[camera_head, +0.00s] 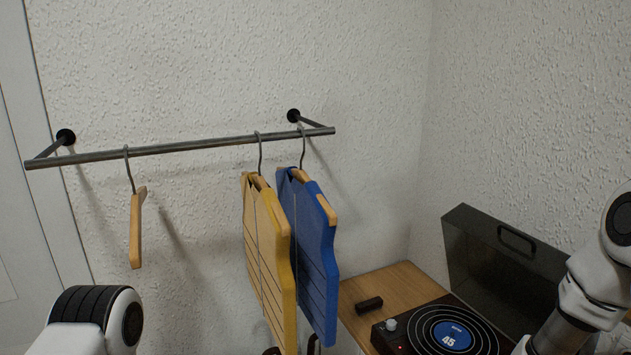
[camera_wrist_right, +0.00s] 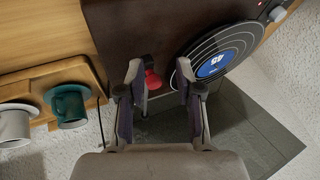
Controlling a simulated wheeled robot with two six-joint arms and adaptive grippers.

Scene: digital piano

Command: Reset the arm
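My right gripper (camera_wrist_right: 159,72) shows in the right wrist view with its two fingers spread apart and nothing held between them. A small red piece (camera_wrist_right: 152,79) shows near the left finger; whether they touch is unclear. The turntable (camera_wrist_right: 222,55) with its blue-labelled record lies beyond the right finger. In the head view my right arm (camera_head: 590,290) comes in at the right edge, its gripper out of the picture. My left arm (camera_head: 90,320) shows only as a white link with a dark ribbed band at the lower left; its gripper is not in view.
A wall rail (camera_head: 180,146) carries an empty wooden hanger (camera_head: 136,232), a yellow garment (camera_head: 268,250) and a blue garment (camera_head: 318,265). The turntable (camera_head: 400,338) and its raised dark lid (camera_head: 480,255) stand at the right.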

